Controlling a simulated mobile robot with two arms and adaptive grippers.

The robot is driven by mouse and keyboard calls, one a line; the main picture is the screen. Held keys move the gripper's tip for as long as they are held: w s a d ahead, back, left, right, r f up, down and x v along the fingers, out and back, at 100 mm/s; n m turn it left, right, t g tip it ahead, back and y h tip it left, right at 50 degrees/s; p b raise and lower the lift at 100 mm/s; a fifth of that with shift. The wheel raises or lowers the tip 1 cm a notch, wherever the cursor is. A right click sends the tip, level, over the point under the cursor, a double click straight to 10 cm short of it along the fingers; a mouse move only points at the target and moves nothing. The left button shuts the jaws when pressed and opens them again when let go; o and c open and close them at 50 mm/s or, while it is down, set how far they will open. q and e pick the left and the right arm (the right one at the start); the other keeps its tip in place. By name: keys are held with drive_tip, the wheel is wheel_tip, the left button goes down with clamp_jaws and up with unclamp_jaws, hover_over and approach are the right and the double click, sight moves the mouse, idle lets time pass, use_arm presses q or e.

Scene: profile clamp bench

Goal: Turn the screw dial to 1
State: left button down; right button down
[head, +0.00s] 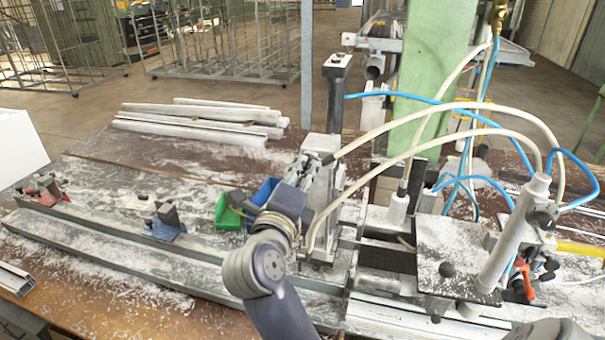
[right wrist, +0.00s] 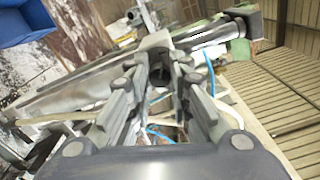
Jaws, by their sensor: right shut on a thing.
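My right gripper (head: 303,168) reaches up from the bottom middle of the head view to the upright grey clamp block (head: 325,190). Its fingers are shut on a small part at the block's upper left side, which I take to be the screw dial. The fingers and hand hide most of it, and no number can be read. In the right wrist view, the two fingers (right wrist: 162,78) converge on a pale grey part (right wrist: 156,41) of the clamp. My left gripper is not in view.
Blue (head: 264,191) and green (head: 228,212) bins stand just left of the hand. White and blue hoses (head: 450,108) loop right of it, near a green column (head: 432,70). Long metal rails (head: 110,250) cross the bench at left. Profiles (head: 200,120) lie behind.

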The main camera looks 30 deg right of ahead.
drive_tip(key=shift+r, duration=0.15)
drive_tip(key=c, duration=1.5)
unclamp_jaws()
drive_tip(key=shift+o, duration=0.4)
drive_tip(key=shift+w+d, duration=0.1)
drive_tip(key=shift+d, duration=0.05)
drive_tip(key=shift+m, duration=0.3)
